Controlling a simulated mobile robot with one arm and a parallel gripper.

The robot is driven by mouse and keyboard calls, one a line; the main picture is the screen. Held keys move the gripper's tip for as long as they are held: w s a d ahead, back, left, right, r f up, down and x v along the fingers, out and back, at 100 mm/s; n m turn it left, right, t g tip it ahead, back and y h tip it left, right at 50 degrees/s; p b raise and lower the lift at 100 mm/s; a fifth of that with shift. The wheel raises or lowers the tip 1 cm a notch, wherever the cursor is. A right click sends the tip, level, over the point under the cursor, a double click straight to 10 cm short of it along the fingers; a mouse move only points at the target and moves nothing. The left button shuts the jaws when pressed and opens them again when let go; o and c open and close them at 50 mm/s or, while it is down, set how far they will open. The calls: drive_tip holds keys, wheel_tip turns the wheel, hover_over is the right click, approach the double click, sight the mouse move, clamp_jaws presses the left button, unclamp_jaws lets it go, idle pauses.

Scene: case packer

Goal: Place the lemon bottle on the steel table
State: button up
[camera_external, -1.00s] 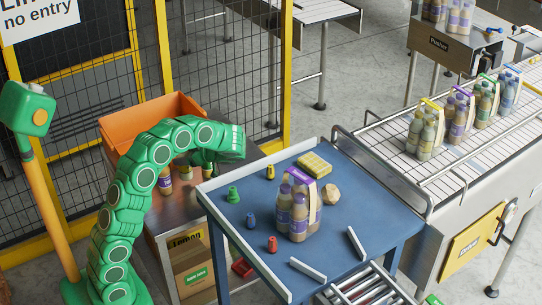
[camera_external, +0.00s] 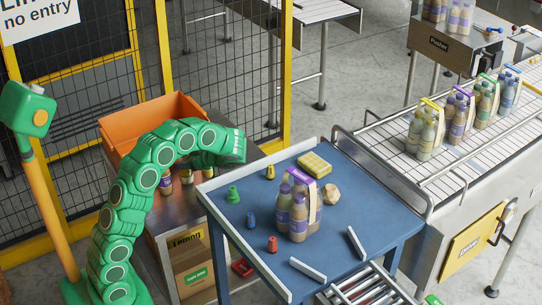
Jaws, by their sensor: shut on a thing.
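The steel table (camera_external: 170,213) stands at the left, beside my arm, with a "Lemon" sign on its front. Its top is partly hidden behind my arm. Small brown bottles show under the arm there: one at the left (camera_external: 165,184), one in the middle (camera_external: 187,176) and one at the right (camera_external: 208,172). My gripper (camera_external: 206,163) points down over this table, mostly hidden by my wrist. It is shut on a bottle, apparently the lemon bottle at the right. Whether its base touches the top is not clear.
An orange bin (camera_external: 150,122) stands at the back of the steel table. A blue table (camera_external: 360,205) to the right holds a bottle pack (camera_external: 298,212), coloured caps and white bars. Yellow fence posts stand behind. A conveyor (camera_external: 455,160) with packs runs at the right.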

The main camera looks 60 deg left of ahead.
drive_tip(key=shift+f, duration=0.45)
drive_tip(key=o, duration=1.4)
drive_tip(key=shift+o, duration=0.2)
drive_tip(key=shift+r, duration=0.1)
wheel_tip(320, 180, up, 30)
idle(0.5)
